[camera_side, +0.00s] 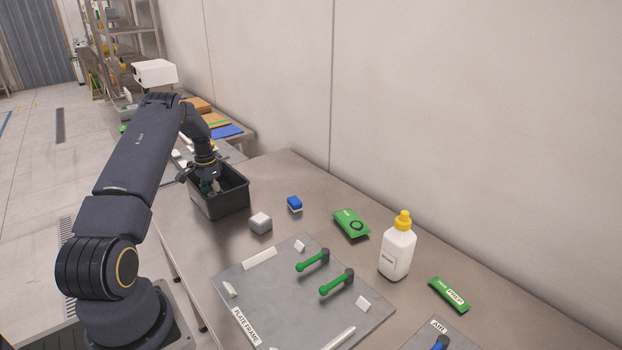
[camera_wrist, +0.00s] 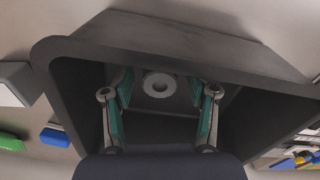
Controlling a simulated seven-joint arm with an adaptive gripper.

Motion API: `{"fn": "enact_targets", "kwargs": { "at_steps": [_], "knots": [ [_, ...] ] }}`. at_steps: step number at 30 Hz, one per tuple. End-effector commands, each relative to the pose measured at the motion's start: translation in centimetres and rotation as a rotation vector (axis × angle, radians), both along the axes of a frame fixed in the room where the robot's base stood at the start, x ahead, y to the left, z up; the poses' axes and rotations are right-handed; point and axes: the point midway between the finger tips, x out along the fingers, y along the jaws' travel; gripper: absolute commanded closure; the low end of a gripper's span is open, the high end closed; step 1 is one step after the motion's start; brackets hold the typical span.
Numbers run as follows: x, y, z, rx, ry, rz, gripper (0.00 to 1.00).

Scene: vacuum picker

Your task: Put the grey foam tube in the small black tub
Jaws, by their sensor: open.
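The black tub (camera_side: 232,203) stands on the metal table at the far left end, and its dark rim (camera_wrist: 165,55) surrounds my fingers in the wrist view. The grey foam tube (camera_wrist: 147,86) shows end-on as a pale ring with a dark hole, inside the tub and between my fingertips. My gripper (camera_side: 209,187) points down into the tub; its teal-padded fingers (camera_wrist: 160,105) are spread apart, with a gap on each side of the tube. I cannot tell whether the tube touches the tub floor. In the side view the tub wall and my gripper mostly hide it.
A grey-white block (camera_side: 260,222) and a blue-and-white block (camera_side: 294,204) sit right of the tub. Further along are a green packet (camera_side: 351,224), a white bottle (camera_side: 397,253) with a yellow cap, and a grey plate (camera_side: 290,285) with green-handled parts. A wall runs behind.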

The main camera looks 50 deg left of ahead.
Motion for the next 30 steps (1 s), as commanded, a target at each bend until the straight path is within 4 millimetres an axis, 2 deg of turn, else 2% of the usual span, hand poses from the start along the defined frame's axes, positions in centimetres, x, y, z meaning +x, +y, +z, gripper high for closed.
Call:
{"fn": "enact_targets", "kwargs": {
  "at_steps": [5,8,18,21,26,29,30],
  "knots": [
    [0.0,0.0,0.3,0.001,-0.001,0.000,0.42],
    [0.1,0.1,1.3,0.004,-0.002,0.000,0.42],
    [0.1,0.1,8.6,0.004,-0.003,-0.001,0.42],
    [0.0,0.0,10.4,0.002,-0.001,-0.001,0.42],
    [0.1,-0.1,12.1,0.003,-0.002,-0.001,0.42],
    [1.1,-1.4,14.1,0.012,-0.013,-0.008,0.42],
    [1.9,-2.6,15.4,0.020,-0.024,-0.015,0.42]
  ]
}}
